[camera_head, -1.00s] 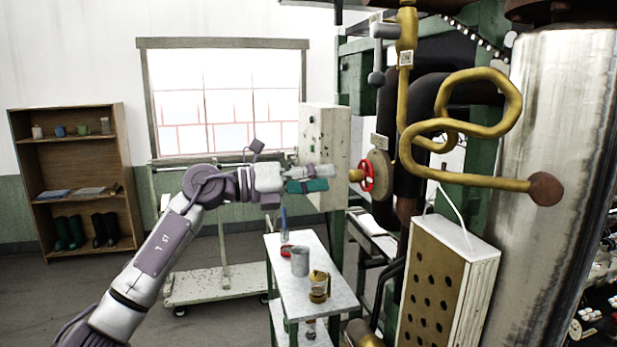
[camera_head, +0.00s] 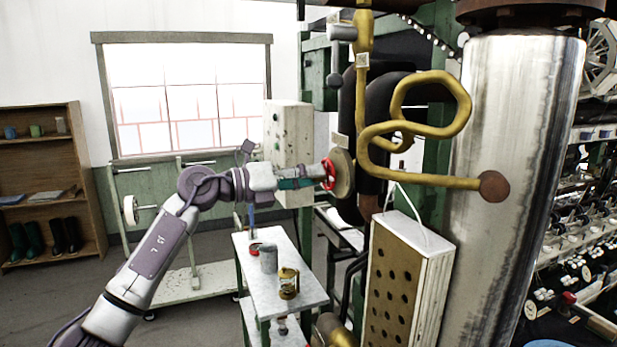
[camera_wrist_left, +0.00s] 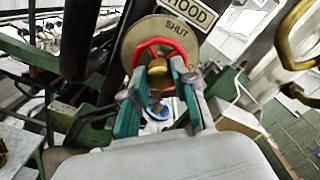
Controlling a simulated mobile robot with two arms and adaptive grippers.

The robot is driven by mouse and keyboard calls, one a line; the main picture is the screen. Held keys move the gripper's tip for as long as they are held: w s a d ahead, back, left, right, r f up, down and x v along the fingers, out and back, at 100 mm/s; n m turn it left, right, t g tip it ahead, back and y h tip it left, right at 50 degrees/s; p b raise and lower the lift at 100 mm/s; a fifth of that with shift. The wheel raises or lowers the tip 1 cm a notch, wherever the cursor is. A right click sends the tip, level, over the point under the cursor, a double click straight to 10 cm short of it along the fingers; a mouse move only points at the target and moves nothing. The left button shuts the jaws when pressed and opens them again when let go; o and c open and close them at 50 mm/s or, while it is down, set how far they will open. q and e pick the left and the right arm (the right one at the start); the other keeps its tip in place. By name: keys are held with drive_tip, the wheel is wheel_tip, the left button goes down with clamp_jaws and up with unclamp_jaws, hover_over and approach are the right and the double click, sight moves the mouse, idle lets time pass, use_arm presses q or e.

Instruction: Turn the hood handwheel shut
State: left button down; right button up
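The hood handwheel (camera_head: 329,171) is a small red wheel in front of a round tan plate (camera_head: 344,174). In the left wrist view the red wheel (camera_wrist_left: 158,43) shows ahead of the plate (camera_wrist_left: 136,40), which is marked SHUT, under a HOOD sign (camera_wrist_left: 190,10). My left gripper (camera_head: 321,177) is up at the wheel. In the left wrist view its teal fingers (camera_wrist_left: 168,72) stand apart, on either side of the brass hub, with tips at the rim. Whether they touch the wheel I cannot tell. My right gripper is not in view.
A brass pipe (camera_head: 415,130) loops to the right of the wheel, before a large metal cylinder (camera_head: 510,170). A pale control box (camera_head: 289,150) stands behind my gripper. Below is a small table (camera_head: 300,296) with a grey cup (camera_head: 268,260) and a brass-coloured pot (camera_head: 288,284).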

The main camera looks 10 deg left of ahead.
use_arm(q)
drive_tip(key=m+b, duration=1.1)
drive_tip(key=m, duration=1.7)
drive_tip(key=shift+m+b, duration=0.4)
drive_tip(key=c, duration=1)
unclamp_jaws()
drive_tip(key=shift+c, duration=0.2)
drive_tip(key=shift+a, duration=0.1)
